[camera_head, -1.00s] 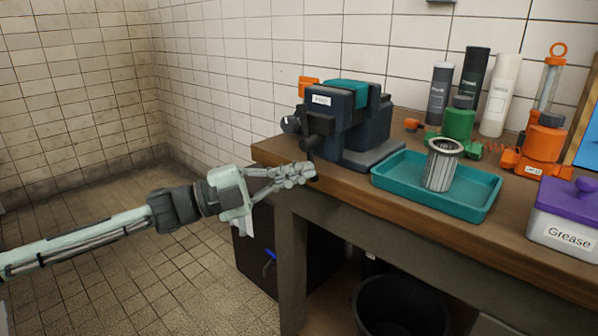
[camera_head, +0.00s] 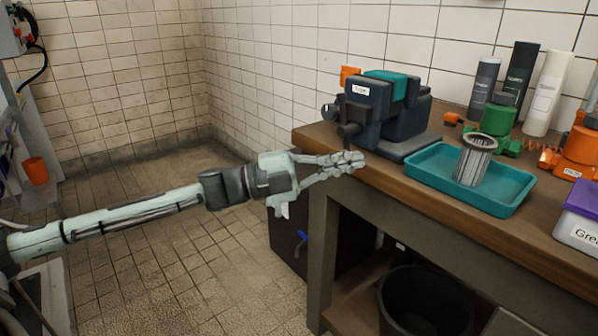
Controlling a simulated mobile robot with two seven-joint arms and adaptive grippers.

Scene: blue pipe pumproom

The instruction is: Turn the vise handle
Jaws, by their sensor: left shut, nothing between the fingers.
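The vise (camera_head: 366,112), dark blue-grey with a teal block on top and a white label, stands on the workbench near its left corner. Dark, knob-like parts of its handle and screw (camera_head: 349,130) stick out at its front left; the handle's full shape is hard to make out. My left gripper (camera_head: 355,162) is shut and empty. Its fingertips appear just below the vise's front parts, at the bench's front edge. I cannot tell whether they touch the handle. My right gripper is not in view.
On the wooden workbench (camera_head: 400,183), a teal tray (camera_head: 425,184) holds a metal strainer (camera_head: 474,160). Bottles, a green can and orange items stand behind it. A black bucket (camera_head: 425,303) is below. Floor left of the bench is clear; an orange cup (camera_head: 36,171) is far left.

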